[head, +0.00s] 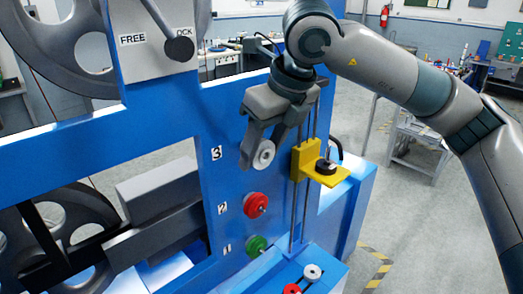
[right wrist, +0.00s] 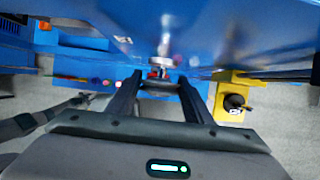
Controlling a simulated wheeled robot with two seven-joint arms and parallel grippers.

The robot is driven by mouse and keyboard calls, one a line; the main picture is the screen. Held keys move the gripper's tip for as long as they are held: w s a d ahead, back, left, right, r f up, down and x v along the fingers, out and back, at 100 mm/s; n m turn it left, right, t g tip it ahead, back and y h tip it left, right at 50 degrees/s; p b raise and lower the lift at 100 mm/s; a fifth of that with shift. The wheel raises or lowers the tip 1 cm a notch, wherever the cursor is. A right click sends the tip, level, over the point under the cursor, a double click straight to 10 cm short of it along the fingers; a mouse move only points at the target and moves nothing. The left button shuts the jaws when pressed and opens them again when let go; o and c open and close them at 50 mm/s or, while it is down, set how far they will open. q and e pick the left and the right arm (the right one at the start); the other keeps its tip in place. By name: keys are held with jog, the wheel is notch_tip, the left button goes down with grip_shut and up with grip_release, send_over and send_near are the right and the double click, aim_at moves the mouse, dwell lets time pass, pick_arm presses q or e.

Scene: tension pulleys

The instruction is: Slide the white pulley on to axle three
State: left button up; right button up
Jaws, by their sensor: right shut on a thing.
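The white pulley (head: 264,156) is between the fingertips of my right gripper (head: 260,147), close to the blue panel (head: 180,120) and just right of the label 3 (head: 216,153). The gripper is shut on it from above. Axle three is hidden behind the pulley and fingers, so I cannot tell whether the pulley is around it or in front of it. In the right wrist view, the two fingers (right wrist: 161,82) reach toward the panel and a blurred pale shape lies beyond their tips. My left gripper is not in view.
A red pulley (head: 256,204) sits beside label 2, and a green pulley (head: 257,245) beside label 1. A yellow bracket (head: 306,160) with a black knob-like part (head: 326,166) stands close right of my gripper on vertical rods. A small white disc (head: 312,272) is on the lower blue ledge.

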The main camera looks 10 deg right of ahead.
dwell(0.3)
jog(key=shift+w+a+b, duration=0.15)
jog(key=shift+b, duration=0.15)
dwell(0.3)
jog(key=shift+w+a, duration=0.25)
jog(key=shift+w, duration=0.2)
jog(key=shift+w+a, duration=0.1)
jog(key=shift+w, duration=0.05)
jog(key=shift+w+a+r, duration=0.1)
jog(key=shift+r, duration=0.05)
dwell(0.5)
